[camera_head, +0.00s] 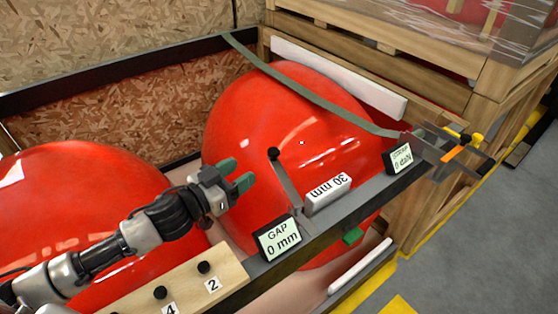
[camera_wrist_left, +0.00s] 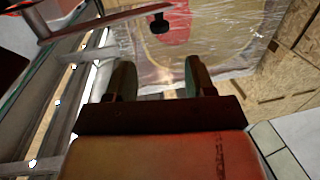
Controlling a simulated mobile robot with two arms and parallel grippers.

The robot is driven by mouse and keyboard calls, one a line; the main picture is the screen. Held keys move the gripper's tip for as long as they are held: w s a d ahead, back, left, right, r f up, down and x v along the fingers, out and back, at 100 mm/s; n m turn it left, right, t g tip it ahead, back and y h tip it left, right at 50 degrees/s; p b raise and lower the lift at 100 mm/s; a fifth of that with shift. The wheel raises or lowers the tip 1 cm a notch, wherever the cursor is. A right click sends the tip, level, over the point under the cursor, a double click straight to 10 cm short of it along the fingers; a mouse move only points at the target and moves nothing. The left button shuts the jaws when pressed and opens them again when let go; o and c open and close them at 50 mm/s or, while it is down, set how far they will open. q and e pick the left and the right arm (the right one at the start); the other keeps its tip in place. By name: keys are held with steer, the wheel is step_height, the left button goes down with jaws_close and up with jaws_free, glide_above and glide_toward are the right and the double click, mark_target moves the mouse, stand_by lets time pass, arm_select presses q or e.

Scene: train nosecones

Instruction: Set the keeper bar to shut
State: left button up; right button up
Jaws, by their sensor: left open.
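The keeper bar appears to be the thin grey lever (camera_head: 288,186) with a black ball knob (camera_head: 273,153) at its upper end. It stands tilted up from the dark rail, its foot near the "GAP 0 mm" sign (camera_head: 279,238), in front of a red nosecone (camera_head: 240,130). In the left wrist view a bar (camera_wrist_left: 110,20) and black knob (camera_wrist_left: 159,23) show at the top, beyond the fingertips. My left gripper (camera_head: 236,174) is open and empty, its green fingertips left of the lever and below the knob, apart from it. It also shows in the wrist view (camera_wrist_left: 160,75).
A white "30 mm" block (camera_head: 328,193) sits on the rail right of the lever. A green strap (camera_head: 300,88) crosses the nosecone to a ratchet (camera_head: 440,148) beside a "0 daN" sign (camera_head: 402,157). A wooden board (camera_head: 185,285) with black knobs lies at lower left. Wooden crates (camera_head: 480,100) stand right.

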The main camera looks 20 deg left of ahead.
mark_target(269, 153)
arm_select(q)
steer(key=p+x, duration=0.2)
steer(key=x, duration=0.7)
steer(key=shift+w+d+f, duration=0.1)
steer(key=shift+w+d, duration=0.05)
steer(key=shift+w, duration=0.15)
steer(key=shift+w+d+f, duration=0.1)
steer(key=shift+w+d, duration=0.3)
steer(key=shift+w, duration=0.2)
arm_select(e)
steer(key=shift+s+r, duration=0.4)
steer(key=shift+r, duration=0.15)
arm_select(q)
steer(key=shift+c, duration=0.3)
jaws_close()
